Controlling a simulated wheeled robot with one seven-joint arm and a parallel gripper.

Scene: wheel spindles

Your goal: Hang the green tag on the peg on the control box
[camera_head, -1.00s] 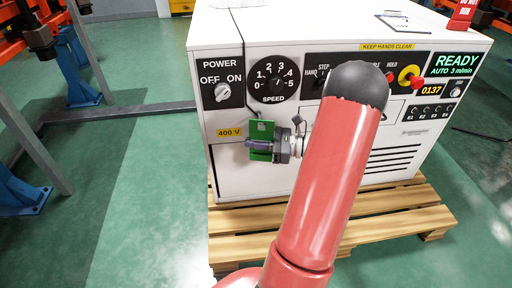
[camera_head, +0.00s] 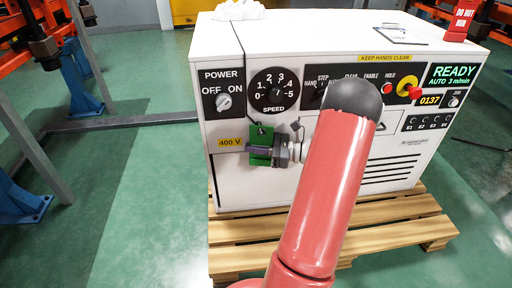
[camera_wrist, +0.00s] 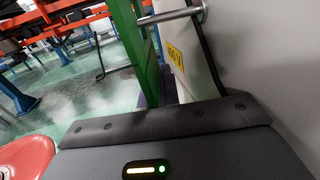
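The green tag (camera_head: 262,133) is in front of the control box (camera_head: 228,180), just right of the yellow 400 V label and below the speed dial. My gripper (camera_head: 258,149) is shut on the tag, with a finger crossing its front. In the wrist view the tag (camera_wrist: 146,55) is nearly edge-on, close to the box face. A metal peg (camera_wrist: 178,14) runs from the box side to the upper part of the tag. I cannot tell whether it passes through the tag's hole. In the head view, the tag and gripper crowd the peg area.
A dark cord (camera_head: 240,62) hangs down the box front to near the tag. My red arm covers part of the panel. The selector knobs and the red emergency button (camera_head: 407,88) are to the right.

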